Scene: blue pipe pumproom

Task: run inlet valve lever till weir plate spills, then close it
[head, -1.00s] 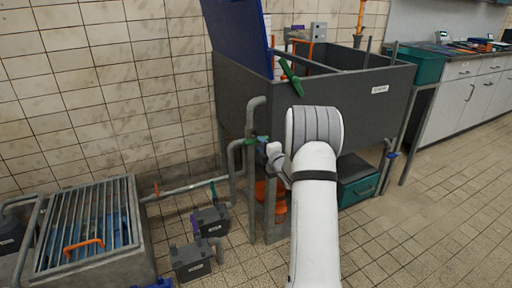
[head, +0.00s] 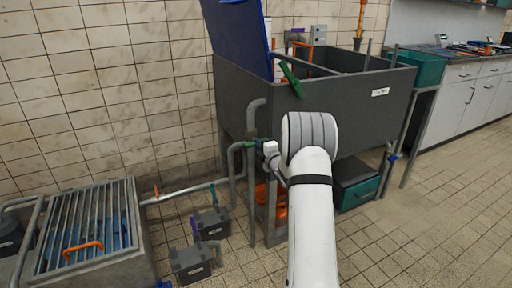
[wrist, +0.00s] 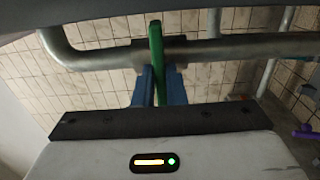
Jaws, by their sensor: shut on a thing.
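A green valve lever (wrist: 156,55) stands on a grey pipe in the wrist view. My gripper (wrist: 158,86) is shut on it, with a blue finger on either side. In the head view my gripper (head: 261,146) is at the pipes by the near left corner of the grey tank (head: 330,112); the lever there is small and partly hidden. A second green handle (head: 291,79) leans on the tank's front rim. The tank's inside shows only partly past its front wall, and I cannot tell the weir plate or any spilling water.
A blue lid (head: 237,35) stands raised at the tank's left. A grated pit (head: 88,230) with an orange handle is at lower left. Dark boxes (head: 191,262) and a low pipe lie between. A teal bin (head: 357,191) sits under the tank. Floor at right is clear.

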